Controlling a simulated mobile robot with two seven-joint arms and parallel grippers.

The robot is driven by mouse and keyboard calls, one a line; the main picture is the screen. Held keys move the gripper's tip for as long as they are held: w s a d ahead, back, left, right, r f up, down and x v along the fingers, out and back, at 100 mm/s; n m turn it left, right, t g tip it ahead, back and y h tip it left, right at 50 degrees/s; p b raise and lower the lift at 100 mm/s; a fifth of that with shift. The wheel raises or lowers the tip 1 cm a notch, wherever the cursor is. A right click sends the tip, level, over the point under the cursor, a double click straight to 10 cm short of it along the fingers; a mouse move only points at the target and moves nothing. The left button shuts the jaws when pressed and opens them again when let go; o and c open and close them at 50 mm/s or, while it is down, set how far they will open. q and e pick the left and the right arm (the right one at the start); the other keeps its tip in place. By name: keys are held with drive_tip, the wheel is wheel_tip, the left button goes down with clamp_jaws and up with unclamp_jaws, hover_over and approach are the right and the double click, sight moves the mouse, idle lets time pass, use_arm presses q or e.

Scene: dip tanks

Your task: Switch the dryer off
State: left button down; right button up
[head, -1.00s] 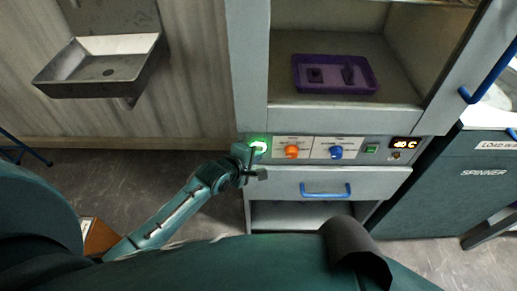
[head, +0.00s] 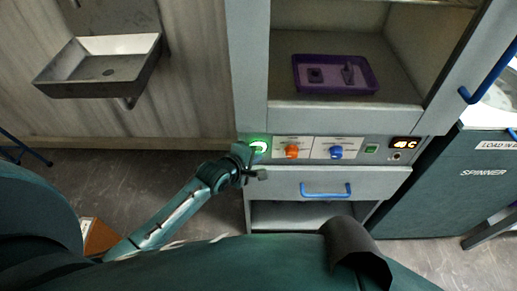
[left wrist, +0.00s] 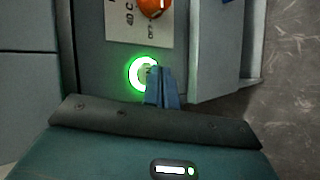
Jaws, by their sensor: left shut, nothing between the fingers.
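The dryer (head: 345,117) is a grey cabinet with a control strip below its open chamber. A round button with a lit green ring (head: 258,146) sits at the strip's left end, and the ring still glows. It also shows in the left wrist view (left wrist: 139,74). My left gripper (head: 254,158) is shut and empty, with its fingertips at the button. In the left wrist view its blue-grey fingers (left wrist: 160,84) overlap the ring's right side; I cannot tell whether they touch or press it. My right gripper is not in view.
A drawer with a blue handle (head: 325,190) is below. A purple tray (head: 336,88) lies in the chamber.

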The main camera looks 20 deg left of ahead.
use_arm(q)
drive_tip(key=shift+w, duration=0.15)
drive_tip(key=shift+w+a, duration=0.15)
drive_tip(key=shift+w, duration=0.15)
idle(0.6)
drive_tip(key=shift+s+p, duration=0.45)
drive_tip(key=shift+p, duration=0.25)
drive_tip(key=s+d+p, duration=0.2)
drive_tip(key=s+p, duration=0.1)
drive_tip(key=s, duration=0.2)
drive_tip(key=shift+s+p, duration=0.35)
